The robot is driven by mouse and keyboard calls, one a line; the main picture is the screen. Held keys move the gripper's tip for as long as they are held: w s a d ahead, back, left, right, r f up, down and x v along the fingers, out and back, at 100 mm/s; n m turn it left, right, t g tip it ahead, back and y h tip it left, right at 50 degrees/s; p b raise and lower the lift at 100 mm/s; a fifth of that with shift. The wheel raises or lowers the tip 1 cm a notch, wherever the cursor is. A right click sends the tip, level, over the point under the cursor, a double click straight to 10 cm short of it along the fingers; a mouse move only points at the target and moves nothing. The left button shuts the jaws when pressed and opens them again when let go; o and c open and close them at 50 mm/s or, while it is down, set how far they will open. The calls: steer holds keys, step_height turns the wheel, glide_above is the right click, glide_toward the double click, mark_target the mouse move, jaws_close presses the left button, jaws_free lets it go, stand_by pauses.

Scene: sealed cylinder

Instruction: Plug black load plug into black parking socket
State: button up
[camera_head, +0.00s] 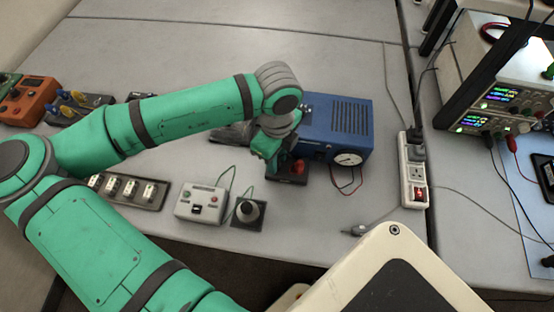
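My gripper (268,165) points down beside the front left of the blue box (340,122). My own wrist covers most of it, so I cannot see its fingertips clearly or anything between them. A red part on a small dark base (299,168) sits just right of the gripper; I cannot tell whether they touch. Red and dark leads (345,188) hang in front of the blue box, near its round gauge. I cannot clearly make out the black load plug or the black parking socket; either may be hidden behind the gripper.
A grey control box (203,204) and a round knob on a dark square base (249,211) stand in front, joined by green wires. A socket strip (125,191) lies left. A white power strip (413,180) stands right, with bench supplies (495,100) beyond.

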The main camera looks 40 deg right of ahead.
jaws_close()
steer(key=shift+r, duration=0.85)
steer(key=s+a+r, duration=0.2)
steer(key=a+r, duration=0.3)
steer(key=a, duration=0.1)
steer(key=s+a+r, duration=0.2)
steer(key=a+r, duration=0.4)
steer(key=a, duration=0.1)
steer(key=shift+s+a+r, duration=0.15)
steer(key=shift+s+a, duration=0.05)
steer(key=shift+s, duration=0.05)
